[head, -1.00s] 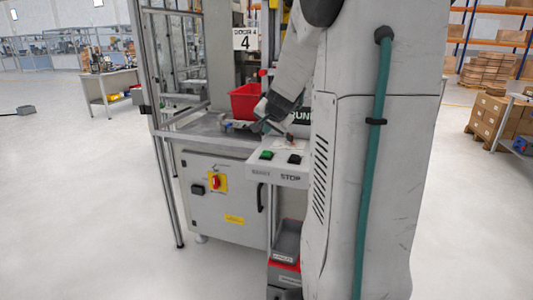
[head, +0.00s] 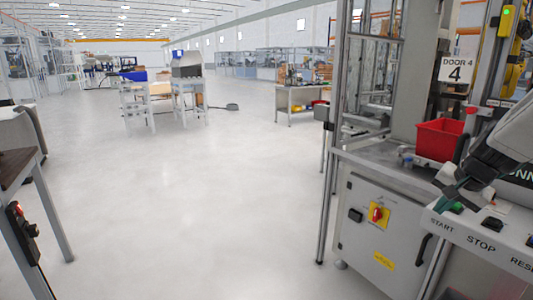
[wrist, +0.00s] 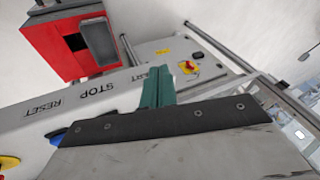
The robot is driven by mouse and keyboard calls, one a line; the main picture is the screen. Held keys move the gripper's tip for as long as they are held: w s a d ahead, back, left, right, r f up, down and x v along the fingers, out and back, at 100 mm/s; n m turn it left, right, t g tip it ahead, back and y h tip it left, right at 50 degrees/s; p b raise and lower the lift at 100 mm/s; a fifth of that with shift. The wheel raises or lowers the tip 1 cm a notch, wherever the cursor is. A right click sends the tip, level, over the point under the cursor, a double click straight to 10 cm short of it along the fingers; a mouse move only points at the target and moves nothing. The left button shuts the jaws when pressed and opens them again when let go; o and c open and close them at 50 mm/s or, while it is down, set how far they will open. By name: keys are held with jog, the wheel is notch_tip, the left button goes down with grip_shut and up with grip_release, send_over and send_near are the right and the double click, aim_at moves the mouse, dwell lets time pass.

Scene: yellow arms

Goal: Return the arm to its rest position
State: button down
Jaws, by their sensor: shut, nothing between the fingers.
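My arm enters from the right edge of the head view, with its dark wrist pointing down and left. My gripper (head: 446,197) is over the left end of a white button panel (head: 503,250) marked START, STOP and RESET. Its teal fingers are together and hold nothing. They also show in the wrist view (wrist: 157,84), in front of the panel's START lettering. A green button (head: 457,208) and a black button (head: 491,224) are close to the gripper. I cannot tell whether the fingertips touch the panel.
A machine cabinet (head: 378,225) with a red-and-yellow switch stands at the right, under a red bin (head: 438,139). A metal post (head: 328,190) edges it. A dark table (head: 18,165) is at the left. The floor between (head: 200,220) is clear.

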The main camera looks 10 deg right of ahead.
jog(key=s+a+r+n+g, duration=0.1)
jog(key=s+a+n, duration=0.4)
jog(key=s+a, duration=0.5)
jog(key=s+a+r+n+g, duration=0.1)
jog(key=s+a+n+g, duration=0.1)
jog(key=s+a+n, duration=0.4)
jog(key=s+a, duration=0.4)
jog(key=a, duration=0.6)
jog(key=shift+s+r+n+g+y, duration=0.15)
jog(key=shift+r+n+g+y, duration=0.15)
jog(key=shift+r+g, duration=0.1)
jog(key=shift+a, duration=0.1)
